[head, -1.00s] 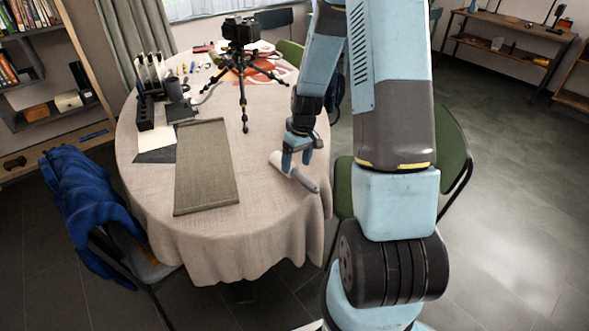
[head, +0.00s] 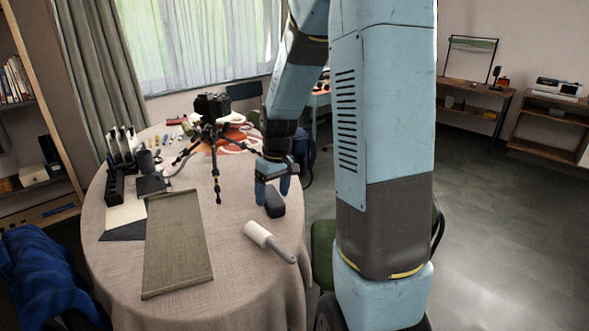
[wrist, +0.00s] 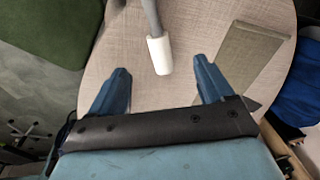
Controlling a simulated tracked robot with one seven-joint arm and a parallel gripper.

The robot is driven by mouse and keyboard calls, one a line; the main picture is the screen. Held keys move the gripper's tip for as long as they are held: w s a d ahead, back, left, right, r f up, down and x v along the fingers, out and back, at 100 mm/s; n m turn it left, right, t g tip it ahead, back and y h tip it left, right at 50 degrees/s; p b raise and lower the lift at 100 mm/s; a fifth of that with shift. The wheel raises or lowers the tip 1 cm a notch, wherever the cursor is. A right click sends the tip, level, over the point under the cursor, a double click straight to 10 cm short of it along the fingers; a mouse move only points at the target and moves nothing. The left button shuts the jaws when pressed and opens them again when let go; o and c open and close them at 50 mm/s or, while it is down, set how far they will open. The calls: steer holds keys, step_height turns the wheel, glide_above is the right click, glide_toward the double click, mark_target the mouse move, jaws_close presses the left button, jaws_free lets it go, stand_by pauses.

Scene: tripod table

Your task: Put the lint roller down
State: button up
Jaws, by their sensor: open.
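The lint roller (head: 268,241) lies on the tablecloth near the table's right front edge, its white roll toward the upper left and its grey handle toward the lower right. In the wrist view the lint roller (wrist: 158,52) shows ahead of the fingers, its handle cut off by the top edge. My gripper (head: 273,190) is open and empty, behind the roller in the head view and apart from it. Both blue fingers (wrist: 163,82) show spread in the wrist view.
A dark rounded block (head: 275,203) shows right by my fingers. A green-brown mat (head: 177,245) lies left of the roller. A tripod with a camera (head: 213,150) stands behind. A blue garment (head: 40,275) is at lower left. Bare cloth surrounds the roller.

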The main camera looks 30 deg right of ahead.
steer(key=s+a+r+m+t, duration=0.1)
steer(key=s+r+t, duration=0.1)
steer(key=s+r, duration=0.8)
steer(key=s+a+r+m+t+h, duration=0.1)
steer(key=s+a+r+m+t, duration=0.1)
steer(key=s+r, duration=0.8)
steer(key=shift+s+t, duration=0.6)
steer(key=shift+s, duration=0.15)
steer(key=shift+a+r, duration=0.1)
